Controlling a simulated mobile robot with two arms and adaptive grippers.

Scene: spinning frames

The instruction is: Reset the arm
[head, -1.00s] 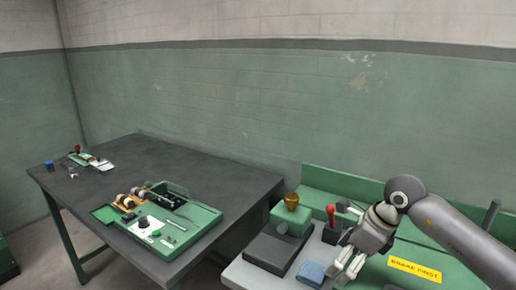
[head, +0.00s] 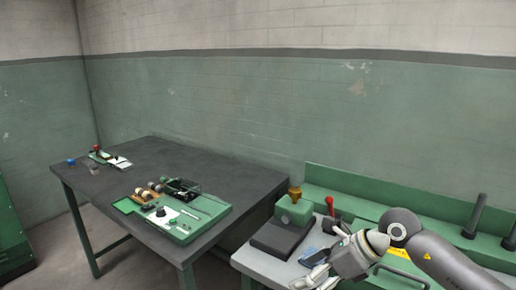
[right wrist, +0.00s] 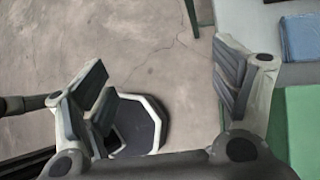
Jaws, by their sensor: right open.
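My right arm (head: 450,262) comes in from the lower right in the head view. Its gripper (head: 305,283) is at the bottom edge, over the front of the green and grey machine bench (head: 262,266). In the right wrist view the right gripper (right wrist: 165,95) is open, its two fingers wide apart with nothing between them. Below it are the concrete floor and a dark octagonal piece with a white rim (right wrist: 140,125), partly hidden by the left finger. My left gripper is not in view.
The bench holds a dark block (head: 282,240), a brass cup (head: 295,194), a red-knobbed lever (head: 330,208) and a blue block (head: 308,254). A dark table (head: 225,180) at left carries a green tray of parts (head: 208,225). Floor shows between the table legs.

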